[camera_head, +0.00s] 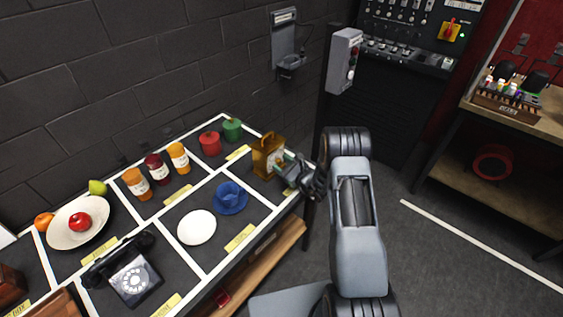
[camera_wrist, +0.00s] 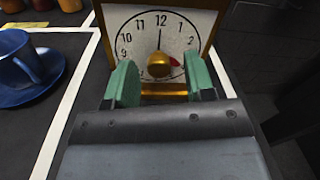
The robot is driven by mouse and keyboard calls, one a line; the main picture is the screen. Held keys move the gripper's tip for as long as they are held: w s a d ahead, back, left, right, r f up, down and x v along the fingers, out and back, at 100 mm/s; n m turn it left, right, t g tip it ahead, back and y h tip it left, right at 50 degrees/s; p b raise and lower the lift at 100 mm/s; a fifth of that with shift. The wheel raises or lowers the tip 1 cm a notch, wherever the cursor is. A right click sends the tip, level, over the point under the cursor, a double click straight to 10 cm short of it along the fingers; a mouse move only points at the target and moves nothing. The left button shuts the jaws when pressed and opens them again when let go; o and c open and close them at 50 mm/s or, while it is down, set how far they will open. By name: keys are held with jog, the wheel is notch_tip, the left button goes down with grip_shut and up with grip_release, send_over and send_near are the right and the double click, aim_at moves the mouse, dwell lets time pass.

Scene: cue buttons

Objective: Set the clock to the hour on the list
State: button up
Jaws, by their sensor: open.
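The clock (camera_head: 268,156) is a gold-brown box at the right end of the table. In the wrist view its white face (camera_wrist: 138,30) fills the top middle. A thin dark hand points up at 12, and a red tip (camera_wrist: 176,62) shows right of centre, pointing roughly right. The lower numerals are hidden. A gold knob (camera_wrist: 159,69) stands out at the face's centre. My gripper (camera_head: 287,168) is open in front of the clock, its green pads on either side of the knob, with gaps visible. I cannot make out a list in either view.
Red (camera_head: 210,144) and green (camera_head: 232,130) pots stand behind. Jars, fruit and a black telephone (camera_head: 134,280) are further left. Floor right of my arm is clear.

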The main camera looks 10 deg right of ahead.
jog(key=shift+w+a, duration=0.3)
jog(key=shift+w, duration=0.05)
jog(key=shift+c, duration=0.4)
